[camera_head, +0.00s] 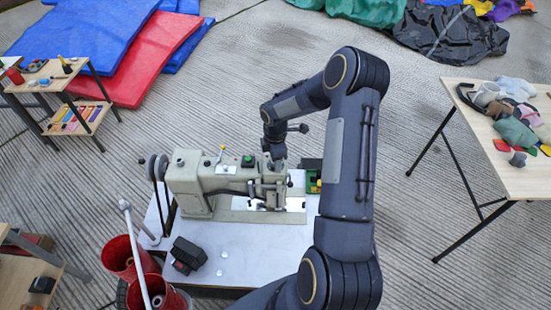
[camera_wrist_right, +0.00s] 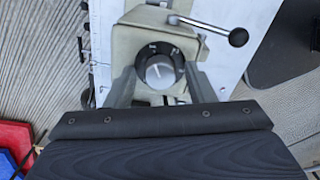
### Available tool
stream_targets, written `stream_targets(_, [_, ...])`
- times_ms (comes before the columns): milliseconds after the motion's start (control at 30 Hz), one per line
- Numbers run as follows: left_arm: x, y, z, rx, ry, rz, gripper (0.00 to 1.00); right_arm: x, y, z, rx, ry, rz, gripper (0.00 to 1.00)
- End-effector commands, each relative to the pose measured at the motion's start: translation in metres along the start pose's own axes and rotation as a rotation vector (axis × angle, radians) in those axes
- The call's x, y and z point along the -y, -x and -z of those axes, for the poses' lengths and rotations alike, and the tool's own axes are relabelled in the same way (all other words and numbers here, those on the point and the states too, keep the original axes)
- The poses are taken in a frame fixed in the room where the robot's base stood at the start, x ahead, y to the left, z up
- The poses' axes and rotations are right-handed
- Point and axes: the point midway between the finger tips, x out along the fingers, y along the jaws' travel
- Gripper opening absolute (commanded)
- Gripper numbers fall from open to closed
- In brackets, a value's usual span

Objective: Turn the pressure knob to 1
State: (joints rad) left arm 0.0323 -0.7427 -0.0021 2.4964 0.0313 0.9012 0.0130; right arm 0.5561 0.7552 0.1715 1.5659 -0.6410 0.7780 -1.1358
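The pressure knob (camera_wrist_right: 160,71) is a round black dial with a pale face on top of the grey-beige sewing machine (camera_head: 215,178). Small white marks show on its dark rim, too small to read for sure. My right gripper (camera_wrist_right: 161,80) points down at the knob, with one finger on each side of it. The fingers are apart and close to its edges; whether they touch it I cannot tell. In the head view my right gripper (camera_head: 276,158) is over the right end of the machine, where the knob is hidden. My left gripper is not in view.
A metal lever with a black ball end (camera_wrist_right: 238,37) sticks out beside the knob. The machine stands on a white tabletop (camera_head: 240,258) with a dark box (camera_head: 187,255). Red buckets (camera_head: 125,255) stand at left. A wooden table with cloths (camera_head: 520,172) is at right.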

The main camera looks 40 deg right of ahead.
Motion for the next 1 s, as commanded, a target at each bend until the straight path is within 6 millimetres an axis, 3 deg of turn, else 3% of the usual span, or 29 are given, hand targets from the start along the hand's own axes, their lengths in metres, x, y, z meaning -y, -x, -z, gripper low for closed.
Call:
stream_targets(333, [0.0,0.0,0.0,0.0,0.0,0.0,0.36,0.0,0.003,0.0,0.0,-0.001,-0.001,0.52])
stream_targets(733, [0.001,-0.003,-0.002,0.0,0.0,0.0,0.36,-0.001,0.064,0.0,0.0,-0.002,-0.003,0.52])
stream_targets(1000, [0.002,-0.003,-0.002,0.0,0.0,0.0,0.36,0.0,0.078,0.0,-0.001,-0.001,0.001,0.52])
